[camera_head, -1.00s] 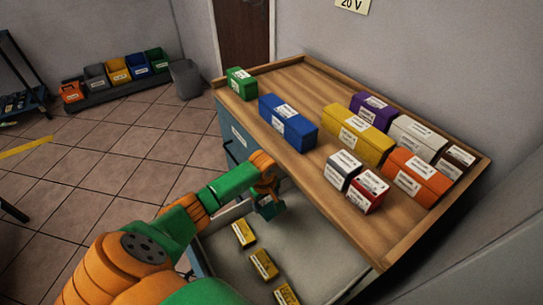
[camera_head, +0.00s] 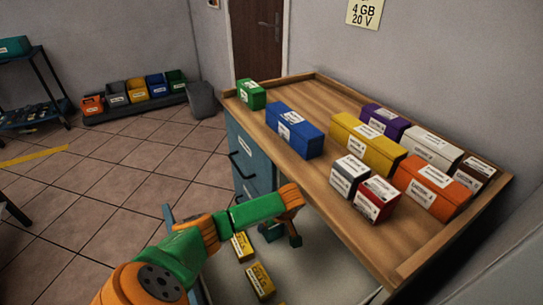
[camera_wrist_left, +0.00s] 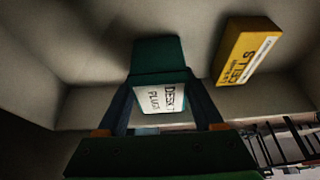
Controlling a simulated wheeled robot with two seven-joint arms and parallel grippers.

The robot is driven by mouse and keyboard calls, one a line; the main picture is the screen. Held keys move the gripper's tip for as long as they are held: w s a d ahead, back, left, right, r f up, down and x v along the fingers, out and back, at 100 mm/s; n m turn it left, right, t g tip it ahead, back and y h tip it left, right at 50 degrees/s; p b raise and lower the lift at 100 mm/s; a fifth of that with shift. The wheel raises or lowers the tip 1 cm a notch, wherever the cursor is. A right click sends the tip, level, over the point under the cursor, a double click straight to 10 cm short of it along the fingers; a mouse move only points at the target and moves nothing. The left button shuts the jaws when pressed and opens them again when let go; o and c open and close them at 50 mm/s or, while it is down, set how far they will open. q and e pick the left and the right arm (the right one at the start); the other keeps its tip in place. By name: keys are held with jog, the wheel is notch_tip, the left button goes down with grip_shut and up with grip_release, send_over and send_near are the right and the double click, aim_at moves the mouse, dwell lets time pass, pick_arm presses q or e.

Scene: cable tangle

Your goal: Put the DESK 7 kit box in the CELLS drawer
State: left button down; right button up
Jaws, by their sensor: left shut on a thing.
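The DESK 7 kit box (camera_wrist_left: 158,62) is dark green with a white label reading DESK 7 PLUGS. My left gripper (camera_wrist_left: 160,112) is shut on it, with a finger on either side. In the head view the box (camera_head: 272,231) and gripper are over the open drawer (camera_head: 325,268), beside the yellow boxes in it. A yellow box (camera_wrist_left: 246,50) labelled CELLS lies on the drawer floor, to the right of the held box in the wrist view. I cannot tell whether the held box touches the drawer floor. My right gripper is out of view.
The wooden cabinet top (camera_head: 300,85) carries several coloured boxes, including blue (camera_head: 294,130) and yellow (camera_head: 366,142). Its edge stands close to my left gripper. Shut drawers with handles (camera_head: 242,168) are in the cabinet front. The drawer floor right of the gripper looks clear.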

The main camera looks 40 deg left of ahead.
pick_arm(q)
jog(key=shift+d+r, duration=0.15)
jog(key=shift+d, duration=0.1)
jog(key=shift+c, duration=0.2)
grip_release()
jog(key=shift+f, duration=0.25)
jog(key=shift+r, duration=0.3)
jog(key=p+v, duration=0.2)
jog(key=v, duration=0.5)
jog(key=shift+r, duration=0.15)
